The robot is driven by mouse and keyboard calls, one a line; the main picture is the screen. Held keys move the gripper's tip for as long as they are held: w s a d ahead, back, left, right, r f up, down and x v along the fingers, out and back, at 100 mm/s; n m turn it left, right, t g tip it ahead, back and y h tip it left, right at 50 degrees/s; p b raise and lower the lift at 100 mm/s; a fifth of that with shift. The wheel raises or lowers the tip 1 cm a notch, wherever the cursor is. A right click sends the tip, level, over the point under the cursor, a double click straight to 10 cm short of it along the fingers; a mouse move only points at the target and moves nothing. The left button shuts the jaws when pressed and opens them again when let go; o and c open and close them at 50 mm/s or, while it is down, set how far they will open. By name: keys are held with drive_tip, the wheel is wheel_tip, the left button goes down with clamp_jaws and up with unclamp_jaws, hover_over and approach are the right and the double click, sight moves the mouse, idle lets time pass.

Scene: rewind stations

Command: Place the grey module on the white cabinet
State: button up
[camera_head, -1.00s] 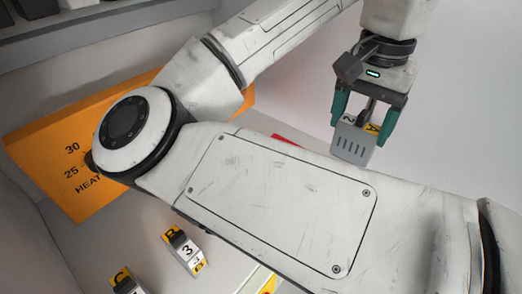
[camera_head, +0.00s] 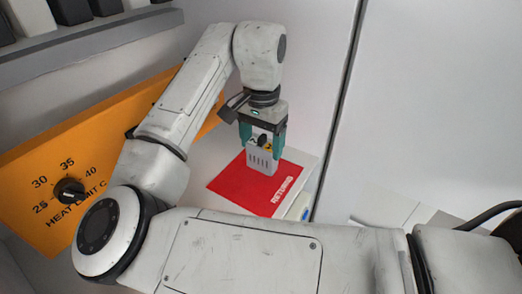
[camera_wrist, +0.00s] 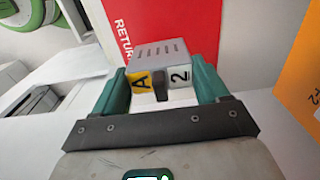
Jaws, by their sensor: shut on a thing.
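The grey module (camera_head: 262,162), a slotted block with a yellow "A" label and a white "2" label, is between the green fingers of my gripper (camera_head: 263,150). My gripper is shut on it; the module also shows in the wrist view (camera_wrist: 160,50). In the head view the module appears in front of or over the red RETURNS mat (camera_head: 235,190); I cannot tell whether it touches it. A pale flat-topped white piece (camera_head: 385,213) stands at the right, partly behind my arm; I cannot tell whether it is the white cabinet.
An orange heat-limit panel (camera_head: 100,150) with a black knob (camera_head: 68,191) stands on the left, close to my arm. A grey shelf (camera_head: 90,38) with dark items is at upper left. A black cable (camera_head: 490,214) shows at the right. My arm hides much of the foreground.

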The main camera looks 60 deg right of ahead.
sight(261, 153)
drive_tip(key=shift+w+f+p, duration=0.1)
drive_tip(key=shift+f+p, duration=0.3)
drive_tip(key=shift+f, duration=1.2)
drive_tip(key=shift+f, duration=0.2)
drive_tip(key=o, duration=1.1)
drive_tip(key=shift+r, duration=0.1)
wheel_tip(261, 153, up, 12)
drive_tip(key=shift+r+b, duration=0.1)
drive_tip(key=shift+b, duration=0.5)
